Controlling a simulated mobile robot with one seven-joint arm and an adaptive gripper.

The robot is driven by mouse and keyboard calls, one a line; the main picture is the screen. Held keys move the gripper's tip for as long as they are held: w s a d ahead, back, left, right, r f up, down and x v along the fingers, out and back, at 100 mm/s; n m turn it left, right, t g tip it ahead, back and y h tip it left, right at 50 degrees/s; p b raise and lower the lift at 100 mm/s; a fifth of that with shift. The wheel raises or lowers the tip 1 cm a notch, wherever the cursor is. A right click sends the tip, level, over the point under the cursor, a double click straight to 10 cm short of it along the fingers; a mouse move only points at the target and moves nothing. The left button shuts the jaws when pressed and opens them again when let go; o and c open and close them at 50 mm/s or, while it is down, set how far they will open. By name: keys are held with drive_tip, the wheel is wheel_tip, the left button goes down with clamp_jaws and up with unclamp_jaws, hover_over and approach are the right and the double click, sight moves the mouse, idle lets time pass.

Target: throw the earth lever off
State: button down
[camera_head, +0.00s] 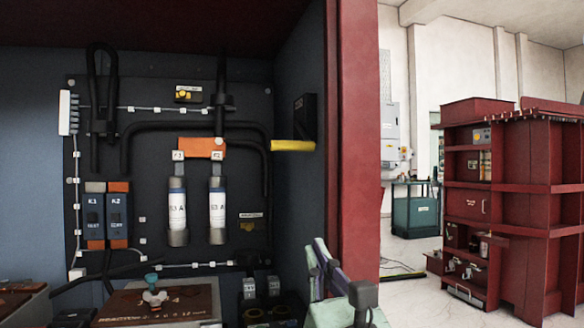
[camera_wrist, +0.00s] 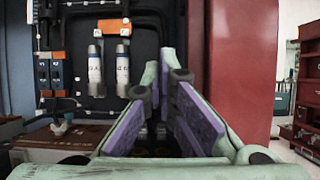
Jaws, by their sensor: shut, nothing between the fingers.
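A yellow lever (camera_head: 293,146), which I take to be the earth lever, sticks out level to the left from a black plate (camera_head: 305,117) on the cabinet's right inner wall. In the wrist view my gripper (camera_wrist: 167,82) points into the cabinet. It is shut and holds nothing.
A red door post (camera_head: 352,130) stands close right of my gripper. The back panel carries two fuses (camera_head: 217,205), an orange bar (camera_head: 202,147), black cables and blue switches (camera_head: 94,217). A brown box with a teal knob (camera_head: 153,280) sits low left. Red shelving (camera_head: 470,200) stands outside.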

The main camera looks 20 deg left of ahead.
drive_tip(key=r+p+x, duration=0.1)
drive_tip(key=p+x, duration=0.4)
drive_tip(key=x, duration=0.5)
drive_tip(key=s+r+p+x, duration=0.1)
drive_tip(key=r+p+x, duration=0.1)
drive_tip(key=p+x, duration=0.4)
wheel_tip(320, 180, up, 3)
drive_tip(key=shift+w+a+f+p, duration=0.25)
drive_tip(key=shift+w+a, duration=0.4)
drive_tip(key=shift+w, duration=0.6)
